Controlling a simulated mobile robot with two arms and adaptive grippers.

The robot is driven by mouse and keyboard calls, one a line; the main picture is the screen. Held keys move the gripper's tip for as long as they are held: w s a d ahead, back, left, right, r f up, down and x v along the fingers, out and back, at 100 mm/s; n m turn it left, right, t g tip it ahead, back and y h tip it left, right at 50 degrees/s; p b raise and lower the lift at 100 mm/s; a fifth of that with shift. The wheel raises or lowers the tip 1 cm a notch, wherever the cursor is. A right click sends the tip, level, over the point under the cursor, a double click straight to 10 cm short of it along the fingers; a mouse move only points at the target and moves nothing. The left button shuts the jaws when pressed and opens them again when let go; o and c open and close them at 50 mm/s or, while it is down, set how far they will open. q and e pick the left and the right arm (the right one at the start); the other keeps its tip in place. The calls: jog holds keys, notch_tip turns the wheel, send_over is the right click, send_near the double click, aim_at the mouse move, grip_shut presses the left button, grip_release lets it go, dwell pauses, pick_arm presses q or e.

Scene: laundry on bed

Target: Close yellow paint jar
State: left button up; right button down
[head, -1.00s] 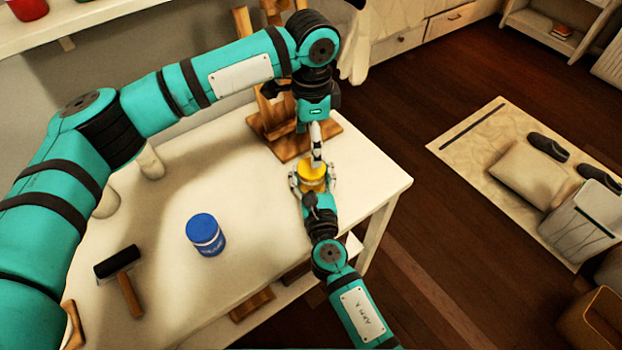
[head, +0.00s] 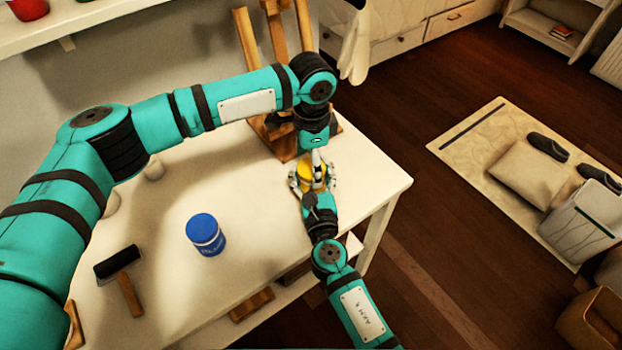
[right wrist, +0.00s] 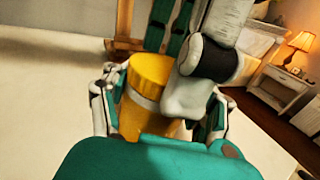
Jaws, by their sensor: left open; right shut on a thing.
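The yellow paint jar (head: 308,174) stands upright near the right edge of the white table (head: 262,240). In the right wrist view the jar (right wrist: 140,115) shows a yellow top above a pale band; I cannot tell whether its lid is fully seated. My right gripper (head: 313,187) is shut around the jar's sides, with a finger on each side. My left gripper (head: 318,158) is open and points down at the jar's top. In the right wrist view one pale left finger (right wrist: 187,98) hangs close beside the jar and hides part of it.
A blue paint jar (head: 205,235) stands on the table to the left. A wooden easel (head: 247,40) stands just behind the yellow jar. The table's middle is clear.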

pick_arm(q)
jog(key=shift+f, duration=0.3)
jog(key=shift+c, duration=0.4)
jog(key=c, duration=1.1)
jog(key=m, duration=0.3)
jog(key=shift+c, duration=0.2)
jog(key=o, duration=1.3)
jog(key=shift+c, duration=0.2)
